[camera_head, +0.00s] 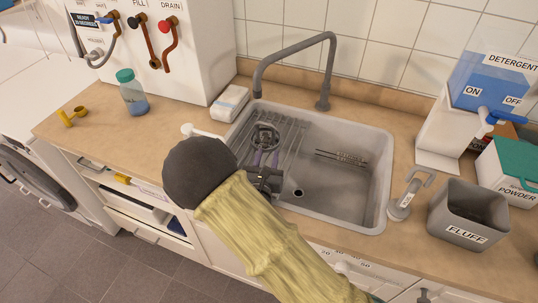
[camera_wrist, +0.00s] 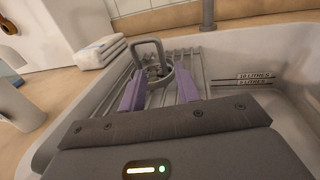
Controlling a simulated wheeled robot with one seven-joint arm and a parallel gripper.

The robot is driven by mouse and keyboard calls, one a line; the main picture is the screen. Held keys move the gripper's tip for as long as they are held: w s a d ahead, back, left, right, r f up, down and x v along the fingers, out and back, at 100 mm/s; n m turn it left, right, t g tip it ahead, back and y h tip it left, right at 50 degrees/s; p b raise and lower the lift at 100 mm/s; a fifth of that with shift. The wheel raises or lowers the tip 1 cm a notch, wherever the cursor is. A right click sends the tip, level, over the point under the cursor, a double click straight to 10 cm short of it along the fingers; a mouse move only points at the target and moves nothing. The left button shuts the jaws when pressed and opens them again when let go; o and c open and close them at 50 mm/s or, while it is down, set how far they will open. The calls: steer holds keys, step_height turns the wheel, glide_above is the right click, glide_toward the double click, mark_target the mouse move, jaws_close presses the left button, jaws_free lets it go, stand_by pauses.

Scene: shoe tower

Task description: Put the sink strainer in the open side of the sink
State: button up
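The sink strainer (camera_head: 264,136) is a dark round metal piece with an upright loop handle. It sits on the wire rack (camera_head: 290,137) over the left side of the sink. It also shows in the wrist view (camera_wrist: 157,73), just ahead of and partly between my purple fingers. My gripper (camera_head: 266,154) is over the rack on the near side of the strainer, fingers apart with a gap between them; I see no clear grip. The grey sink (camera_head: 340,185) has its right side uncovered, with a round drain hole (camera_head: 298,193) at the near left of that floor.
A grey faucet (camera_head: 325,75) arches over the back rim. A folded white cloth stack (camera_head: 229,103) stands left of the sink. A grey FLUFF bin (camera_head: 466,212), a grey handled item (camera_head: 408,196) and a detergent dispenser (camera_head: 486,85) stand at right. The right basin is empty.

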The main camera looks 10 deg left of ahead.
steer(key=shift+w, duration=0.3)
steer(key=shift+d, duration=0.1)
steer(key=shift+s, duration=0.15)
